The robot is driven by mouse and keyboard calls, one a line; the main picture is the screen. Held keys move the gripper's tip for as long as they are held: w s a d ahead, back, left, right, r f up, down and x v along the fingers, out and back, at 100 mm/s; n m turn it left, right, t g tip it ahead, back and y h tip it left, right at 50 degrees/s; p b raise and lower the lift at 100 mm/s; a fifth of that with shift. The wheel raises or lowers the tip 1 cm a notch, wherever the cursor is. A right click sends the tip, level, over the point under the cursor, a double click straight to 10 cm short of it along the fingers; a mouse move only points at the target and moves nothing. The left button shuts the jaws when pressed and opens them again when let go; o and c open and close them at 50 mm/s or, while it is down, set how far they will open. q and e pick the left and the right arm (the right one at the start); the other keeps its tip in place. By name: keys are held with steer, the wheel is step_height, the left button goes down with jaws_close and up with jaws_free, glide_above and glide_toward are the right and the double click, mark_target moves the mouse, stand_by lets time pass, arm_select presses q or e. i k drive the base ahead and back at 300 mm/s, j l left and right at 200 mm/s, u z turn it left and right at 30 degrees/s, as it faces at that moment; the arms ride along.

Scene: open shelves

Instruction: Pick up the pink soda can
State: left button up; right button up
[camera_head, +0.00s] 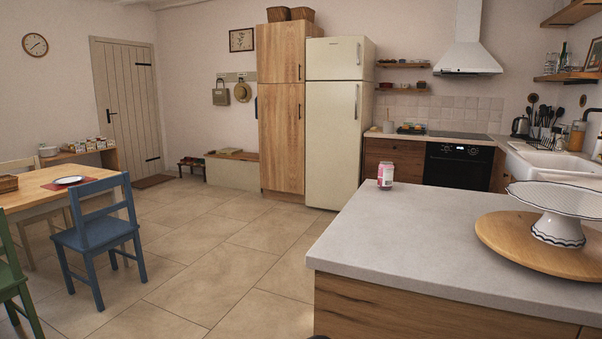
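The pink soda can (385,176) stands upright on the far left corner of the grey counter (420,231). It is pink with a white part on its side. Nothing touches it or stands close to it. Neither of my grippers shows in the head view, so their state is hidden. A small dark shape lies at the bottom edge of the picture, too little of it to identify.
A round wooden board (500,240) with a white cake stand (556,229) is at the counter's right. Left of the counter, the tiled floor (215,262) is open. A blue chair (97,235) and a table (35,197) stand at the left.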

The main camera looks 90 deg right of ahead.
mark_target(386, 171)
steer(key=z, duration=3.3)
steer(key=i+j, duration=0.15)
steer(key=i, duration=0.25)
steer(key=i+j+z, duration=0.15)
steer(key=i+z, duration=0.15)
steer(key=z, duration=0.15)
steer(key=i+j+z, duration=0.25)
steer(key=z, duration=0.25)
